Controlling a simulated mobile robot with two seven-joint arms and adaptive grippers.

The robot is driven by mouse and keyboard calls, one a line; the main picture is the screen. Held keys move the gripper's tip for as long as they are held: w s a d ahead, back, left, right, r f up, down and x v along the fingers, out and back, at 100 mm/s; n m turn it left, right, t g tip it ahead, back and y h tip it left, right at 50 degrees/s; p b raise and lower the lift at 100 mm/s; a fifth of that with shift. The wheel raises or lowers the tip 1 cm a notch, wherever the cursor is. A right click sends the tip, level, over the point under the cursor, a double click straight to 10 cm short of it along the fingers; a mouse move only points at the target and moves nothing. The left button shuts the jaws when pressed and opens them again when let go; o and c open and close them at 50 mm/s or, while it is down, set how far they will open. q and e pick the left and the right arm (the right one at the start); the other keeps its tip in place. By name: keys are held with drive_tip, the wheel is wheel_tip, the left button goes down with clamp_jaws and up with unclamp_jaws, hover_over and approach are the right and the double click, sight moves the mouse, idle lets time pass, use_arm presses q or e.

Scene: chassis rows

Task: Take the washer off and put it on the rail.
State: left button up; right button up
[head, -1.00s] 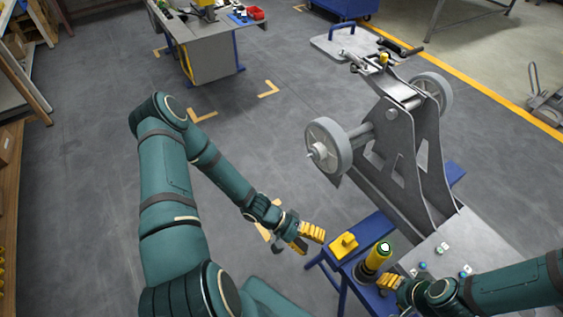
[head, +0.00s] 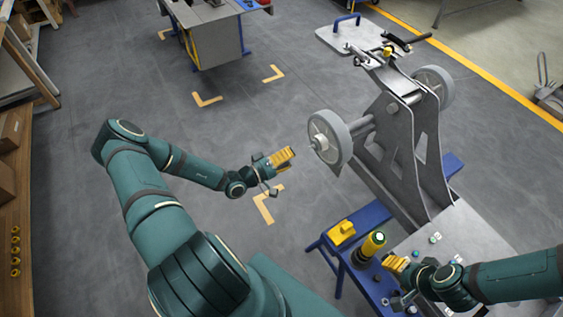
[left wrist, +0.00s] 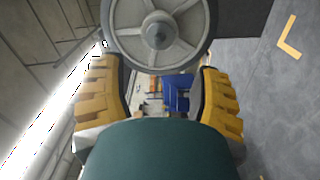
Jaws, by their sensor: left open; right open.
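A grey spoked wheel (head: 329,139) sits on the axle of the upright grey chassis frame (head: 398,145). In the left wrist view the wheel (left wrist: 190,48) faces me, with a dark axle end and nut-like hub (left wrist: 158,32) at its centre. I cannot make out the washer apart from the hub there. My left gripper (head: 283,158) is open and empty, left of the wheel and slightly below its hub. Its yellow fingers (left wrist: 157,68) are spread in the left wrist view. My right gripper (head: 393,263) is open, beside a yellow-and-black tool (head: 370,246). I cannot tell which part is the rail.
A blue stand (head: 326,243) carries a yellow block (head: 342,231) and the tool. A grey plate (head: 455,240) with small coloured parts lies to its right. A second wheel (head: 436,86) is at the frame's far side. Open floor lies left of the near wheel.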

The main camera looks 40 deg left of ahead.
use_arm(q)
drive_tip(key=shift+x, duration=4.05)
clamp_jaws()
unclamp_jaws()
drive_tip(key=shift+s, duration=0.15)
